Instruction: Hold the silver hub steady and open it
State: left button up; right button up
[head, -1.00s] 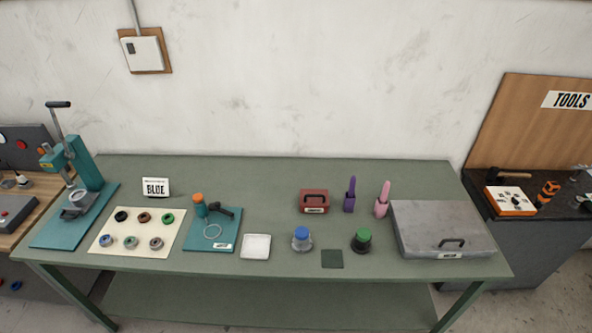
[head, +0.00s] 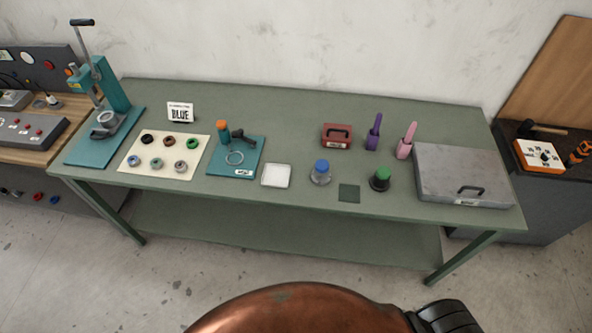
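The silver hub (head: 319,178) stands upright on the green workbench (head: 300,208), a little right of the middle near the front edge. It has a silver base and a blue top (head: 321,166). A similar black hub with a green top (head: 381,177) stands to its right. Nothing is touching the silver hub. Neither of my grippers shows in the head view.
A dark green square pad (head: 349,193) lies between the hubs. A white tray (head: 275,176) is left of the silver hub. A red box (head: 337,136), purple and pink tools, a grey lidded case (head: 463,168), a ring mat (head: 143,170) and a teal press (head: 107,97) also stand there.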

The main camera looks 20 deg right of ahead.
aim_at(317, 179)
jog(key=u, duration=2.55)
jog(key=k, duration=1.55)
jog(key=z, duration=2.25)
